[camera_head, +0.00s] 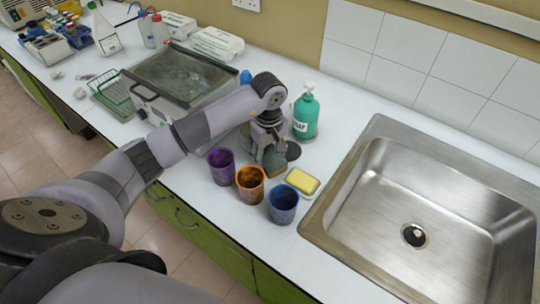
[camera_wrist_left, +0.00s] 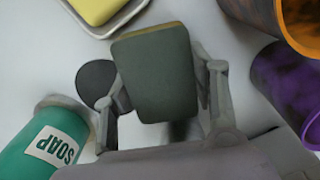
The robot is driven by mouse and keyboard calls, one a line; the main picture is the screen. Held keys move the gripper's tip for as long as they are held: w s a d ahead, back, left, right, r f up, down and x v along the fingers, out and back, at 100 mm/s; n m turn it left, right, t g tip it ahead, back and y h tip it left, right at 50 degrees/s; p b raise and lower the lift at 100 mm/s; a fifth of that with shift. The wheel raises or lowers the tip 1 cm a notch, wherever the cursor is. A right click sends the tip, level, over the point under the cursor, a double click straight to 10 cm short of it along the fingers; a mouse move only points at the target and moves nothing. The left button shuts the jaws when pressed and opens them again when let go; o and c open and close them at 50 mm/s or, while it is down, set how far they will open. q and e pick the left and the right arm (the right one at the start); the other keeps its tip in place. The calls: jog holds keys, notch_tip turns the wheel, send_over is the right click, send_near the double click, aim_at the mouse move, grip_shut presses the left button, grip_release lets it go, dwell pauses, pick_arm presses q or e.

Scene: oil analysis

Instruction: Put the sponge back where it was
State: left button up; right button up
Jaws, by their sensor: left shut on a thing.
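My left gripper (camera_head: 268,146) is shut on the sponge (camera_wrist_left: 155,75), which shows a dark green face and a thin yellowish edge. In the head view the sponge (camera_head: 274,162) is partly hidden by the fingers, just above or on the white counter; I cannot tell whether it touches. In the left wrist view the gripper (camera_wrist_left: 160,90) has one finger on each side of the sponge. My right gripper is not in view.
A yellow block in a small dish (camera_head: 302,181), purple (camera_head: 221,166), orange (camera_head: 250,184) and blue (camera_head: 283,203) cups, a green soap bottle (camera_head: 306,113) and a dark disc (camera_head: 292,151) stand close by. The steel sink (camera_head: 345,215) is right.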

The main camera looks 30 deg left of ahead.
aim_at(269, 156)
pick_arm(q)
jog(key=shift+f, duration=0.15)
jog(key=o, duration=1.2)
jog(key=shift+o, duration=0.2)
jog(key=shift+r, duration=0.4)
notch_tip(269, 156, up, 12)
jog(key=b, duration=0.3)
jog(key=shift+a+f, duration=0.2)
jog(key=shift+f, duration=0.05)
